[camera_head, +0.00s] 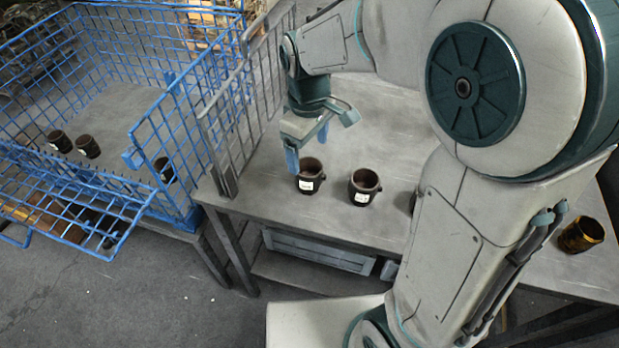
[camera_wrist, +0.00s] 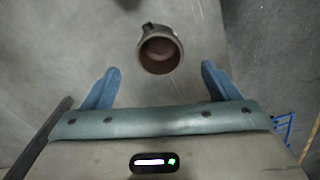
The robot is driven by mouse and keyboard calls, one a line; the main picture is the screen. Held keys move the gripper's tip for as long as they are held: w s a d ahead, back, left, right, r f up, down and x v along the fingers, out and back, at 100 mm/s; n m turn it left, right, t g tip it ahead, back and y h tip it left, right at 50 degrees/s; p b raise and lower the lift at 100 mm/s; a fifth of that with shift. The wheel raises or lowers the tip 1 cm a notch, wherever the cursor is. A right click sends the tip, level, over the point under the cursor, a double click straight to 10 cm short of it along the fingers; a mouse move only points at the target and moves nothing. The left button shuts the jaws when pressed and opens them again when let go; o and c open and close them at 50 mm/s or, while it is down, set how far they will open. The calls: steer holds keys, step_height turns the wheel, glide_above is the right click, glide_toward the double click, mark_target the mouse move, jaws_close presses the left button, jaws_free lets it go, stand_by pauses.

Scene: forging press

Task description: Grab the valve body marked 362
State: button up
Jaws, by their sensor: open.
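My gripper (camera_head: 308,148) is open and empty above the grey table, with its blue fingers pointing down. A dark brown valve body (camera_head: 309,177) with a white label stands upright just below and beside the fingers. A second labelled valve body (camera_head: 363,188) stands to its right. The label numbers are too small to read, so I cannot tell which is 362. In the wrist view, one open-topped valve body (camera_wrist: 160,48) lies ahead of the gap between the fingertips (camera_wrist: 160,70), apart from both. Its label does not show there.
A blue wire crate (camera_head: 137,130) at left holds several valve bodies, including one near its right side (camera_head: 164,168). A grey wire panel (camera_head: 232,125) stands at the table's left edge. A yellowish-brown cup-shaped part (camera_head: 581,236) sits at far right. My arm hides part of the table (camera_head: 380,115).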

mark_target(309, 173)
step_height(309, 173, down, 8)
steer(key=shift+f+b, duration=0.2)
steer(key=shift+b, duration=0.1)
steer(key=c, duration=1.3)
